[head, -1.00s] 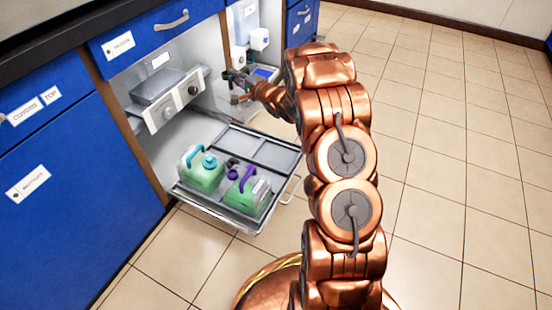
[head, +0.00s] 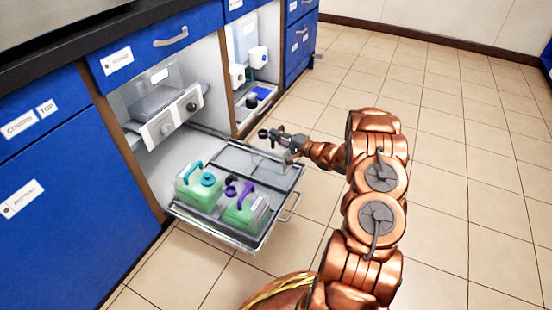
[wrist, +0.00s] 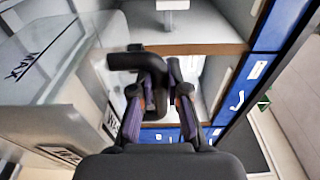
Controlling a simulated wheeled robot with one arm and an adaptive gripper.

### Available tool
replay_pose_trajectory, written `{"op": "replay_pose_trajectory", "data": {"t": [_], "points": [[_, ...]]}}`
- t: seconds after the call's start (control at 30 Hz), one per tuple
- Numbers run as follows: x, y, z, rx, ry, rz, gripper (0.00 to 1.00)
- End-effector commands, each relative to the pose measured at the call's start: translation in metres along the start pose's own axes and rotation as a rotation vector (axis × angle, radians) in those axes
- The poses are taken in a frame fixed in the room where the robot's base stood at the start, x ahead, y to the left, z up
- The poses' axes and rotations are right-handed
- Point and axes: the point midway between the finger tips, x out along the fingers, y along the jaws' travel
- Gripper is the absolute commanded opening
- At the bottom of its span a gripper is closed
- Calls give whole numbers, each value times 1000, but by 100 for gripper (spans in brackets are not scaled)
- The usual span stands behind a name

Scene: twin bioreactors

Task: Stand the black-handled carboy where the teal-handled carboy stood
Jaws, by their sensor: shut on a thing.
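My gripper (head: 277,136) is over the far right part of the pulled-out tray (head: 268,240). In the wrist view my gripper (wrist: 160,95) is shut on a black handle (wrist: 137,61). A clear wall with MAX lettering (wrist: 45,60) fills the left of that view and looks like the black-handled carboy's body; the body is hard to make out in the head view. The teal-handled carboy (head: 197,197), with green liquid, stands upright in the tray's front left. A purple-handled carboy (head: 240,218), also green, stands to its right.
A grey unit with knobs (head: 166,122) is above the tray inside the bay. The neighbouring bay holds white pump-like units (head: 258,57) and a low tray. The back of the pulled-out tray (head: 230,157) looks bare. Tiled floor at right is open.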

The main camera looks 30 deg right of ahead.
Motion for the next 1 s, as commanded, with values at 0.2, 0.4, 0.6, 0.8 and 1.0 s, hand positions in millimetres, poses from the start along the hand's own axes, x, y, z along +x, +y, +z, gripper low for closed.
{"op": "replay_pose_trajectory", "data": {"t": [0.2, 0.4, 0.6, 0.8, 1.0], "points": [[0, 37, 1, 3, 1, 1, 0], [0, 54, 0, 3, 2, 1, 0], [0, 74, 0, 1, 3, 0, 0], [0, 72, 0, 0, 2, 0, 0], [0, 75, 0, 1, 2, 0, 20]]}}
